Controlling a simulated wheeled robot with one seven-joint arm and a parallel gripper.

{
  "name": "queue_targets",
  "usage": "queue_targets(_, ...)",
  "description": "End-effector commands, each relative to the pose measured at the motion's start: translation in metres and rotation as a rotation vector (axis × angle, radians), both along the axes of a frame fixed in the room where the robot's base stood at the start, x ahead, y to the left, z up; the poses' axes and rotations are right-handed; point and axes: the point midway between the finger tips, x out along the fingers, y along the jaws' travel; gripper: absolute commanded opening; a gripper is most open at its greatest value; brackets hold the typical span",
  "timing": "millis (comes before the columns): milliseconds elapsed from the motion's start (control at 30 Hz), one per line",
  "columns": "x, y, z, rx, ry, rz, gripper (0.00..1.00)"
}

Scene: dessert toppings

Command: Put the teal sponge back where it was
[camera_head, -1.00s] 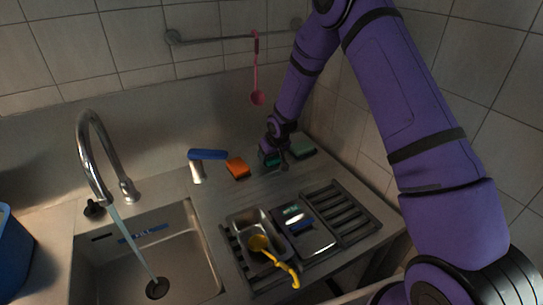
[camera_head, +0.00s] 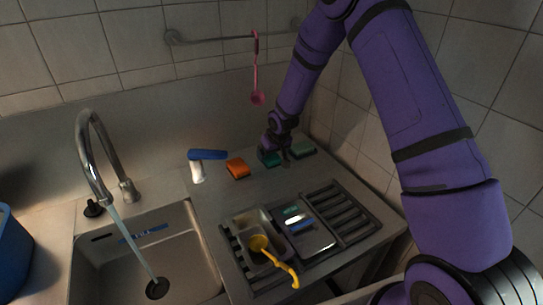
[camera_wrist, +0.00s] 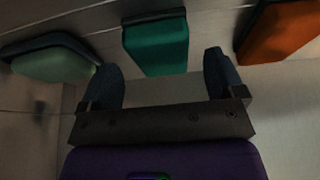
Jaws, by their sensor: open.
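The teal sponge (camera_head: 267,158) lies on the steel counter against the back wall, between the orange sponge (camera_head: 238,168) and the pale green sponge (camera_head: 302,147). My gripper (camera_head: 283,157) is low at the counter, close beside the teal sponge and partly covering it. In the wrist view, the teal sponge (camera_wrist: 157,47) is ahead of my gripper (camera_wrist: 162,75), centred between the two spread fingers. My gripper is open, with nothing between the fingers. The pale green sponge (camera_wrist: 55,62) is on the left there, and the orange sponge (camera_wrist: 280,32) is on the right.
A blue-topped brush or scraper (camera_head: 207,155) stands left of the orange sponge. The sink with the running tap (camera_head: 88,150) is at left. A drying rack (camera_head: 345,208) with a small pan (camera_head: 240,222) and yellow ladle (camera_head: 283,266) is in front. A pink ladle (camera_head: 256,97) hangs behind.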

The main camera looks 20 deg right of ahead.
Motion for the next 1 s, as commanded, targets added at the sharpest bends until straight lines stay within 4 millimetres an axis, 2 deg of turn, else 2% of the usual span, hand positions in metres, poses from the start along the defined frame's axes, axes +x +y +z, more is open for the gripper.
queue_targets(100,-0.008,-0.002,0.022,0.000,-0.003,-0.001,0.88)
queue_targets(433,-0.029,-0.006,0.073,0.000,-0.002,-0.001,0.88)
queue_targets(600,-0.035,-0.007,0.087,0.000,0.000,-0.001,0.88)
queue_targets(867,-0.038,-0.008,0.093,-0.002,0.000,-0.001,0.88)
queue_targets(1000,-0.044,-0.011,0.114,-0.012,-0.009,-0.007,0.88)
